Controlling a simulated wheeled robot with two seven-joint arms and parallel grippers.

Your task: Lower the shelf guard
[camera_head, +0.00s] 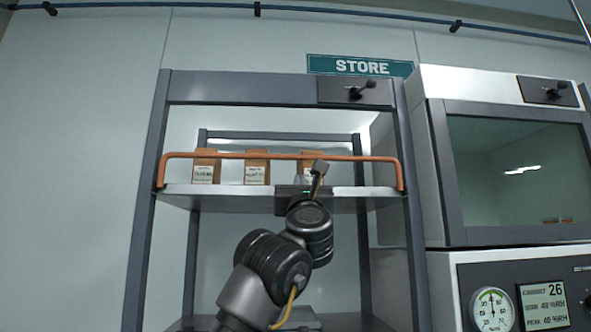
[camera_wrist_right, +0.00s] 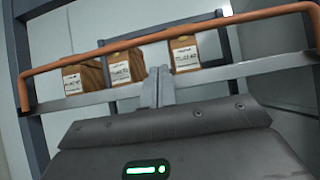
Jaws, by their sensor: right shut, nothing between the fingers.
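The shelf guard (camera_head: 232,155) is an orange-brown bar with bent ends. It stands raised across the front of the upper shelf (camera_head: 240,192), its ends meeting the shelf's left and right front corners. In the right wrist view the guard (camera_wrist_right: 110,48) crosses the upper picture. My right gripper (camera_wrist_right: 158,88) is shut and empty, its fingertips showing just below the bar, right of the guard's middle. In the head view my right arm reaches up from below and mostly hides the right gripper (camera_head: 300,187). I cannot tell whether it touches the guard. My left gripper is not in view.
Three brown labelled packages, one being the middle package (camera_head: 257,170), stand on the shelf behind the guard. Grey rack posts (camera_head: 148,215) flank the shelf. A cabinet (camera_head: 500,180) with a dark window and gauge panel stands at right. A STORE sign (camera_head: 360,66) is above.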

